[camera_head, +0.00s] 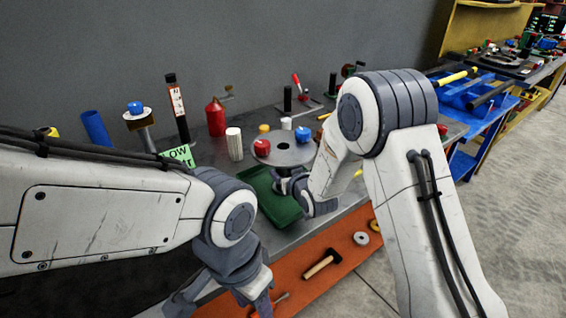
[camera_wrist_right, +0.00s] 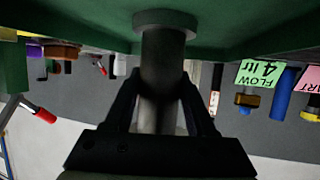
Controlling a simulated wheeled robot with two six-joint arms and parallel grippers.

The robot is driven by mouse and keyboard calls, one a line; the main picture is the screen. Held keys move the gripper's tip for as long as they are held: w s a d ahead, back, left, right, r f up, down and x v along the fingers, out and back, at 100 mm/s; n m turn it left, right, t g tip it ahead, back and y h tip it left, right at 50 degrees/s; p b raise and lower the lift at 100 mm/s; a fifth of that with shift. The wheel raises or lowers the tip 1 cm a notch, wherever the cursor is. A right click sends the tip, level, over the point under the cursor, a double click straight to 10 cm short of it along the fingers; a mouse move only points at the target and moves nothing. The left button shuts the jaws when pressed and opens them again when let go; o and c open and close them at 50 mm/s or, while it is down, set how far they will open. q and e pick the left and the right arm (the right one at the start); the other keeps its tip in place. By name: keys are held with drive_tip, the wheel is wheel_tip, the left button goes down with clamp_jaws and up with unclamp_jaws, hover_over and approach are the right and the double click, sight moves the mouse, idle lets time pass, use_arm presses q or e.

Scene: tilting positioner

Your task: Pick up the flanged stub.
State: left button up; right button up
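The flanged stub (camera_wrist_right: 163,75) is a grey cylinder with a wide round flange.
A white ribbed cylinder (camera_head: 234,144), a red container (camera_head: 215,117) and a green label card (camera_head: 180,155) stand nearby. An orange shelf (camera_head: 300,285) below holds a hammer (camera_head: 322,263).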

clamp_jaws()
drive_tip(key=shift+w+r, duration=0.1)
drive_tip(key=shift+r, duration=0.1)
